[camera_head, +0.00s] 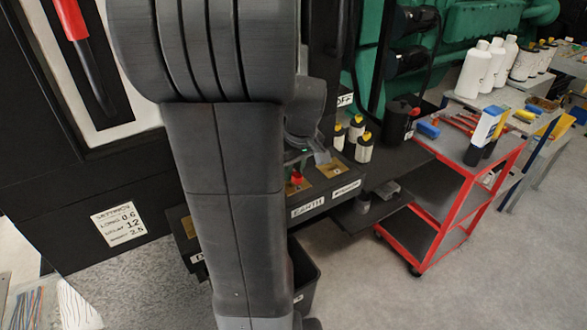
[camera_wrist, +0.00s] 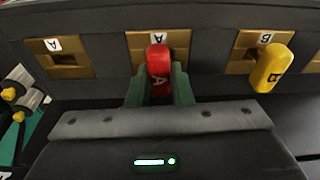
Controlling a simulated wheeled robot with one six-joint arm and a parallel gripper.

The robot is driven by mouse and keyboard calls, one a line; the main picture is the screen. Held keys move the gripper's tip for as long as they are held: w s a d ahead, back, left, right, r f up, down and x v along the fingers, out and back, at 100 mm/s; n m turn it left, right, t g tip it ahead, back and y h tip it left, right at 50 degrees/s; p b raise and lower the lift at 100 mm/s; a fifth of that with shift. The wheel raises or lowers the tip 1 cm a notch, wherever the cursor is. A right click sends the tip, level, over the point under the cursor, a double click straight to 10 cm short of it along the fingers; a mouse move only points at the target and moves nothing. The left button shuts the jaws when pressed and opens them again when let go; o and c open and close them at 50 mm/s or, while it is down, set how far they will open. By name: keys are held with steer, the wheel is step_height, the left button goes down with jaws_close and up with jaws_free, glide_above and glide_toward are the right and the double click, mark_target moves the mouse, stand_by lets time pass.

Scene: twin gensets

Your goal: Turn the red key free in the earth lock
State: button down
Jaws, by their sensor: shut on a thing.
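The red key (camera_wrist: 158,62), marked A, stands in a brass lock plate (camera_wrist: 140,41) labelled A in the wrist view. My gripper (camera_wrist: 160,86) has its green fingers on both sides of the red key, closed on it. In the head view my arm hides much of the lock panel; the red key (camera_head: 296,178) shows just beside my gripper (camera_head: 306,160), at the panel marked EARTH (camera_head: 307,206). How far the key is turned in the lock I cannot tell.
A yellow key (camera_wrist: 271,68) marked B stands in the plate to the right; an empty brass plate (camera_wrist: 66,58) is at left. A red cart (camera_head: 455,185) with tools and several bottles (camera_head: 363,147) stand to the right.

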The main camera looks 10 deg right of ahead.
steer(key=n+y, duration=0.1)
steer(key=n, duration=0.4)
steer(key=shift+n+g, duration=0.3)
steer(key=shift+n, duration=0.1)
steer(key=n+g, duration=0.1)
steer(key=n, duration=0.7)
steer(key=shift+s+r+n+g+y, duration=0.2)
steer(key=shift+s+n+g+y, duration=0.1)
steer(key=shift+s, duration=0.05)
steer(key=n, duration=0.3)
steer(key=shift+s+d+r+g, duration=0.15)
steer(key=shift+s+g, duration=0.15)
steer(key=c, duration=1.1)
jaws_free()
